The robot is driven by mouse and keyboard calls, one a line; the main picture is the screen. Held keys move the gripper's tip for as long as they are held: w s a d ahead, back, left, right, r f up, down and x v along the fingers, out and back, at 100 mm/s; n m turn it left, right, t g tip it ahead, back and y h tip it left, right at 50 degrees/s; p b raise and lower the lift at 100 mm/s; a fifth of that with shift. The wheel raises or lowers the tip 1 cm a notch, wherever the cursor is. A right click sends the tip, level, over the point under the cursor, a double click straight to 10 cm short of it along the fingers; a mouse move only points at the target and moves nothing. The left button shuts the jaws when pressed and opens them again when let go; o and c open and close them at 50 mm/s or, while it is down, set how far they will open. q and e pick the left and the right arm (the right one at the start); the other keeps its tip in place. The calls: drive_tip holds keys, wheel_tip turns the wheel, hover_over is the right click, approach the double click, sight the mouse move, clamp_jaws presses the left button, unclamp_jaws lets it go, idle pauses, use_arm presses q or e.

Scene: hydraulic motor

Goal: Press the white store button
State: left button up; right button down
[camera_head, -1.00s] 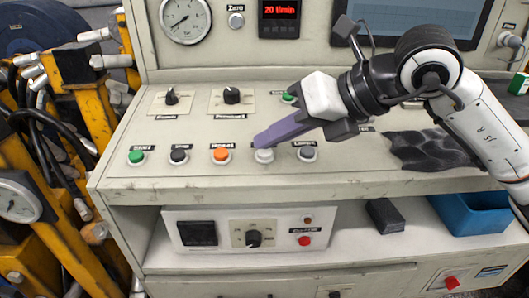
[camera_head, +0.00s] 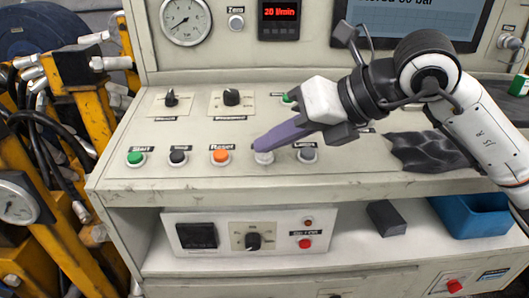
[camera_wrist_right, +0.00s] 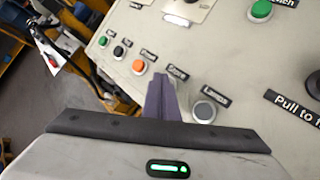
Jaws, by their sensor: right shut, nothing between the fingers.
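The white store button (camera_head: 264,158) is in the row of buttons on the sloped panel, between the orange button (camera_head: 220,157) and the grey button (camera_head: 307,155). My right gripper (camera_head: 257,146) comes from the right, with its purple fingers shut and empty. The fingertips overlap the upper edge of the white button and cover its label. I cannot tell for sure whether they press on it. In the right wrist view, the purple fingers (camera_wrist_right: 161,98) point at the panel and hide the white button. My left gripper is not in view.
Green (camera_head: 136,158) and black (camera_head: 178,157) buttons are further left. Two knobs sit above the row. A screen (camera_head: 405,15) at the top right shows text ending in "bar". A dark cloth (camera_head: 430,153) lies right. Yellow machinery (camera_head: 85,95) stands left.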

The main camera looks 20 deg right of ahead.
idle(0.3)
drive_tip(key=shift+s+r+p, duration=0.15)
drive_tip(key=shift+r+p, duration=0.4)
drive_tip(key=shift+r, duration=0.2)
drive_tip(key=shift+r, duration=0.1)
drive_tip(key=r+p, duration=0.2)
drive_tip(key=r, duration=0.1)
drive_tip(key=r+p, duration=0.1)
drive_tip(key=shift+s+a+r, duration=0.15)
drive_tip(key=shift+s+r, duration=0.2)
drive_tip(key=shift+r, duration=0.05)
idle(0.4)
